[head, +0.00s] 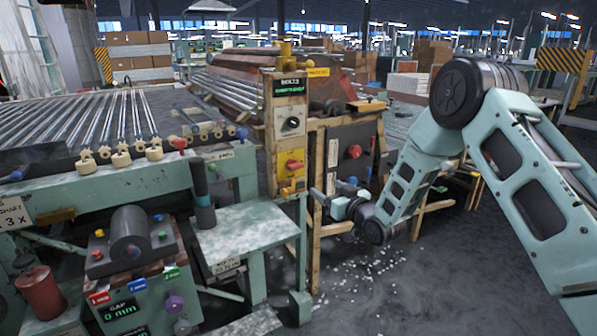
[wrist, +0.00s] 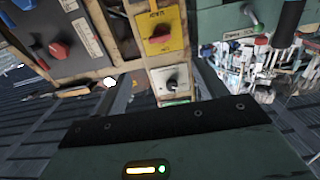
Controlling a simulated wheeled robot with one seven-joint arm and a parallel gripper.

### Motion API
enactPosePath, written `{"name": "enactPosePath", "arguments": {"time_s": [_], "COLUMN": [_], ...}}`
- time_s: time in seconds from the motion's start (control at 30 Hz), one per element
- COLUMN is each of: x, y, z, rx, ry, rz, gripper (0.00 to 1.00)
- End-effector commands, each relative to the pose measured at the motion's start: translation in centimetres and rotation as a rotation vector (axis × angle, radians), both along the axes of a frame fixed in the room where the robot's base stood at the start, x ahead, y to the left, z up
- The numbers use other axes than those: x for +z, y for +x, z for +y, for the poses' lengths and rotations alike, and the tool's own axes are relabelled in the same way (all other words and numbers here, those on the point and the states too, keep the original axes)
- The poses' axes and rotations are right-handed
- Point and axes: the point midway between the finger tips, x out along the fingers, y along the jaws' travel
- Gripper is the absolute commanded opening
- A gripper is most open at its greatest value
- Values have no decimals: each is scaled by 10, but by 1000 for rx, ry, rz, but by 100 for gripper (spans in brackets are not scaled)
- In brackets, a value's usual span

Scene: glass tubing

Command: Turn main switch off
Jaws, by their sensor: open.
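The yellow plate (head: 283,172) with a red rotary knob (head: 294,164), seemingly the main switch, sits on the narrow post left of centre. The plate shows upside down at the top of the wrist view (wrist: 172,15), its red knob (wrist: 160,34) uncovered; its label is hard to read. Whether the knob stands at on or off, I cannot tell. My gripper (head: 323,200) is open, low and to the right of the post, apart from the knob. Its fingertips are small and dark in the head view; its housing fills the bottom of the wrist view.
A black selector on a white plate (head: 291,123) is above the yellow plate. A dark panel (head: 337,168) with another red knob (head: 354,151) stands to the right. A green shelf (head: 240,238) juts out below left. Floor at front right is open, with scattered white bits.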

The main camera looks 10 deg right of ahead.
Motion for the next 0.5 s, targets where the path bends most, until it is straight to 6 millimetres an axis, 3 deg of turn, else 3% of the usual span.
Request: {"name": "enactPosePath", "arguments": {"time_s": [0.17,0.5], "x": [2,1], "y": [16,80], "z": [5,26], "rx": [1,0], "ry": [1,1], "rz": [-9,-7], "gripper": [71,71]}}
